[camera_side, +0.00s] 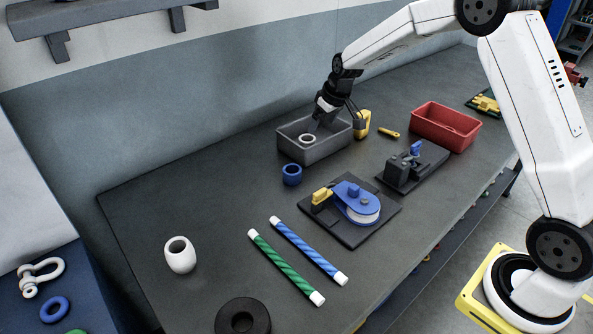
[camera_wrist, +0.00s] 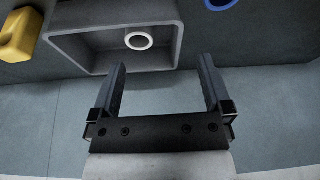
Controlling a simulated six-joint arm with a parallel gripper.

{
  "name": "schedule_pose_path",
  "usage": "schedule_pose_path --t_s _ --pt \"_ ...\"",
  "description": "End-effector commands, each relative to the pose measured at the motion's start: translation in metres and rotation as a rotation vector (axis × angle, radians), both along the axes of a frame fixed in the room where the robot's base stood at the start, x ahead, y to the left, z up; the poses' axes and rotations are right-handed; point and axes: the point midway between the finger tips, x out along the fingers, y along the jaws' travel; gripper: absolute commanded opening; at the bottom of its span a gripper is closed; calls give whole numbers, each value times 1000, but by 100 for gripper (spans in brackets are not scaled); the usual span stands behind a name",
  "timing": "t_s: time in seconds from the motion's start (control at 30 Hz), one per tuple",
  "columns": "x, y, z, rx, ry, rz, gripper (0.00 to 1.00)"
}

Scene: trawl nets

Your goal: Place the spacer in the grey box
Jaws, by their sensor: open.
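A white ring (camera_side: 307,139), which looks like the spacer, is inside the grey box (camera_side: 326,151) on the dark table. In the wrist view the ring (camera_wrist: 139,41) lies on the floor of the grey box (camera_wrist: 62,48), near one wall. My gripper (camera_side: 321,117) is above the box at its far side, pointing down. In the wrist view my gripper (camera_wrist: 162,62) has its two fingers apart with nothing between them. The ring is beyond the fingertips and apart from them.
A blue ring (camera_side: 291,174) stands just in front of the box. A yellow object (camera_side: 362,123) is close to its right side, with a red bin (camera_side: 445,127) farther right. A blue pulley fixture (camera_side: 357,200) and green and blue rods are nearer. The table's left part is mostly clear.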

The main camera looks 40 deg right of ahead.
Motion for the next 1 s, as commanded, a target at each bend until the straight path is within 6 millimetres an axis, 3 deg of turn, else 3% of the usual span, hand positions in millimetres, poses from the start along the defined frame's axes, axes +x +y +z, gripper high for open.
schedule_pose_path --t_s 0.5,0.8,1.0 --pt "-141 68 7 -4 69 -37 100" --pt "-231 93 -2 -8 102 -50 100" --pt "-267 99 -9 -9 114 -55 100"
